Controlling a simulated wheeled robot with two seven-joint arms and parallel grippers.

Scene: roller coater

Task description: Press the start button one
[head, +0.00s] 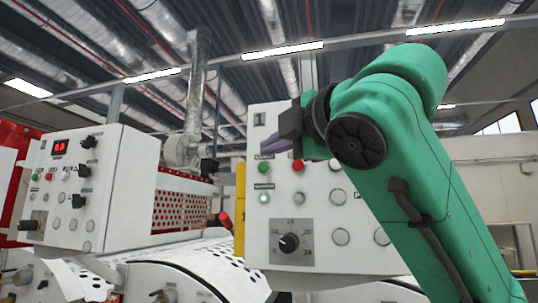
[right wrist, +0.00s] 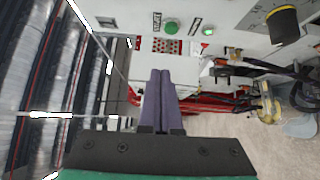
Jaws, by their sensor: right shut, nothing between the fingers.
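A white control panel (head: 315,205) marked "1" stands in front of me. On its upper left is a green button (head: 264,168), which also shows in the right wrist view (right wrist: 172,27) beside a label that seems to read START. A lit green lamp (head: 264,198) sits below it, also in the right wrist view (right wrist: 207,31). My right gripper (head: 268,148) is shut and empty, its purple-grey fingers just above the green button in the head view. In the right wrist view its fingertips (right wrist: 160,72) look apart from the button. My left gripper is not in view.
A red button (head: 298,165) sits right of the green one, and a black rotary knob (head: 289,243) is lower on the panel. A second white control box (head: 85,190) with a red display stands at left. A red perforated guard (head: 183,206) lies between them.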

